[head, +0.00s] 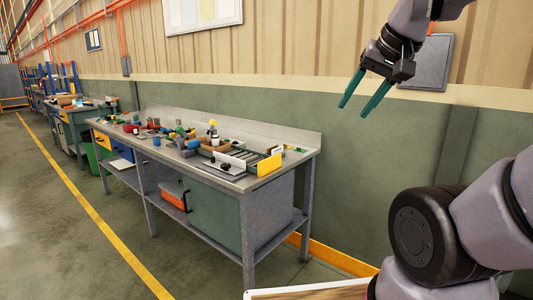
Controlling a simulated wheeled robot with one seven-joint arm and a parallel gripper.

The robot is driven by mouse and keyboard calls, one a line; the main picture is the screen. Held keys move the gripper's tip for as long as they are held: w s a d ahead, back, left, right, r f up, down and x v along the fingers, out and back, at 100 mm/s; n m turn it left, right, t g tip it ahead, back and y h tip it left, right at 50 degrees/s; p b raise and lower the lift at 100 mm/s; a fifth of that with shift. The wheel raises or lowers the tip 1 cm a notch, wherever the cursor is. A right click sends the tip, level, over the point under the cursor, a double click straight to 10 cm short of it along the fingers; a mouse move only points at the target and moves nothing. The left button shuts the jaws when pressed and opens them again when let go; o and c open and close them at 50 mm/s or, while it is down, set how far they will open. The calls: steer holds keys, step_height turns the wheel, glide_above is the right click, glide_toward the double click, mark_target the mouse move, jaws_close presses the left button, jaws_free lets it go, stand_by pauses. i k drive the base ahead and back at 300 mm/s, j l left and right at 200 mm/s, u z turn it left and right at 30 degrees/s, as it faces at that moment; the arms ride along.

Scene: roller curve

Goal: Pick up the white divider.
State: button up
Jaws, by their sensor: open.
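A thin white panel (231,162), which looks like the white divider, stands near the front edge of the grey workbench (200,184), toward its right end. A smaller white piece (278,150) shows behind the yellow panel; it is too small to tell what it is. My gripper (354,109), with two green fingers, is open and empty. It hangs in the air to the upper right, well apart from the bench, with its fingers pointing down and left.
A yellow panel (269,165) stands beside grey rollers (243,157) on the bench. A cardboard box (214,147), a blue item (194,144) and several small parts crowd the bench farther left. A wall (390,160) closes off the back. The floor (70,240) in front is clear.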

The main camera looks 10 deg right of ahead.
mark_target(279, 149)
steer(key=i+l, duration=0.4)
steer(key=i, duration=0.15)
steer(key=i+l, duration=0.4)
steer(key=i, duration=0.15)
steer(key=i+l+u, duration=0.85)
steer(key=l, duration=0.3)
steer(key=u, duration=0.6)
steer(key=i, duration=0.05)
